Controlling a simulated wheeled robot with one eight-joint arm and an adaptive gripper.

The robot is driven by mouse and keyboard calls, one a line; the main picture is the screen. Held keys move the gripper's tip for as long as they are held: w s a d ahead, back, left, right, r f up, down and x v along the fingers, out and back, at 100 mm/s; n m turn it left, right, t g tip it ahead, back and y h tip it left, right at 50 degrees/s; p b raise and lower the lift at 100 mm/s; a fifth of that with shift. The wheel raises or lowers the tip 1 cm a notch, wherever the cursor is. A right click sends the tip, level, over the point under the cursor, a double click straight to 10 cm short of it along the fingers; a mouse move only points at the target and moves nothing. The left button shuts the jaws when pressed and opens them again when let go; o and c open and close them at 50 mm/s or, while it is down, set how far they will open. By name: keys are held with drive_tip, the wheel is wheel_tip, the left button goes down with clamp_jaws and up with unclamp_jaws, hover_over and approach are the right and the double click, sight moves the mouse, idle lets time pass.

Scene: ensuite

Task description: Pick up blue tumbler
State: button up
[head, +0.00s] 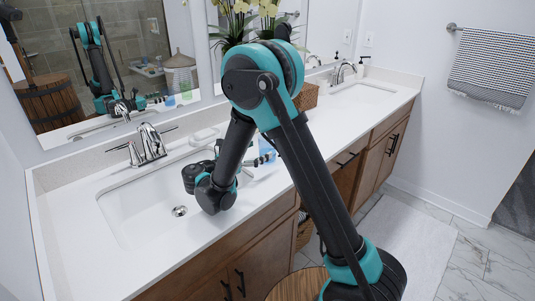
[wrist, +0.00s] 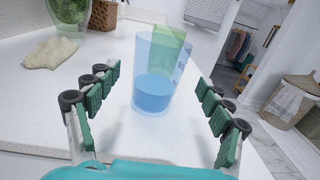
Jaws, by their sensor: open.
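The blue tumbler (wrist: 152,95) is see-through and stands upright on the white counter (wrist: 55,105), in the middle of the wrist view. In the head view the blue tumbler (head: 266,149) shows just past my gripper (head: 255,160), partly covered by it. A see-through green tumbler (wrist: 170,45) overlaps its upper part in the wrist view; I cannot tell whether it is inside or behind. My gripper (wrist: 159,80) is open and empty, with its padded fingers left and right of the blue tumbler and gaps on both sides.
A sink (head: 150,205) with a chrome faucet (head: 151,142) lies left of my arm. A glass vase (wrist: 68,14), a beige cloth-like item (wrist: 50,53) and a wicker basket (wrist: 103,15) stand at the left in the wrist view. The counter's right edge drops to the floor.

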drive_tip(key=x, duration=0.5)
drive_tip(key=shift+w+f, duration=0.15)
drive_tip(key=shift+f, duration=0.1)
drive_tip(key=c, duration=1.4)
drive_tip(key=shift+r, duration=0.2)
